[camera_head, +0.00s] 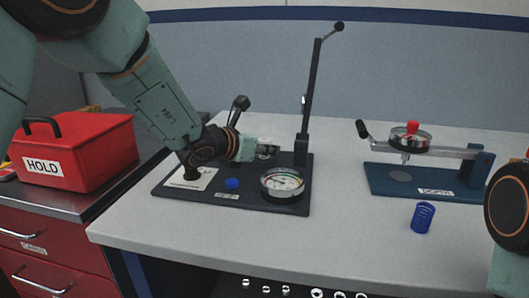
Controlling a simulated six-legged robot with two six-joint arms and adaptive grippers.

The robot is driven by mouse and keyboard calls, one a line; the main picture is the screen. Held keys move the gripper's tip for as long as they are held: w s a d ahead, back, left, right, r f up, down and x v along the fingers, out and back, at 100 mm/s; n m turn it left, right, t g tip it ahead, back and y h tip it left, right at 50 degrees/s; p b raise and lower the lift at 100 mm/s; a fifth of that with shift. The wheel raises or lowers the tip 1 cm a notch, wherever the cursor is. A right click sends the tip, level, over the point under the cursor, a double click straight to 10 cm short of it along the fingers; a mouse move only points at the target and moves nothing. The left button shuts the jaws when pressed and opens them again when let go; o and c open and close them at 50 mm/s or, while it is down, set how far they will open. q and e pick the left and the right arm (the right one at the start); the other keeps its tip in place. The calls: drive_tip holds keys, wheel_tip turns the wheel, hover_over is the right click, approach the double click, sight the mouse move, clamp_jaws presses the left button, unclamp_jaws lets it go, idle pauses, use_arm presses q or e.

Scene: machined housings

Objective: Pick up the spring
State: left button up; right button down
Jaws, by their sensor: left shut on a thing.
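The blue coil spring (423,217) stands on the light worktop at the right, in front of the blue gauge fixture. My left gripper (268,149) is over the black test fixture, well to the left of the spring. It is shut on a small pale part, mostly hidden by the fingers, so I cannot tell exactly what it is. My right arm shows only partly at the right edge, and its gripper is out of view.
The black fixture (240,202) carries a dial gauge (283,184), a blue knob (232,184) and a tall lever (311,90). The blue fixture (385,185) has a dial (410,137). A red HOLD box (95,160) stands left. The worktop's front middle is clear.

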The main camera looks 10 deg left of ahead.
use_arm(q)
clamp_jaws()
drive_tip(key=shift+r, duration=0.1)
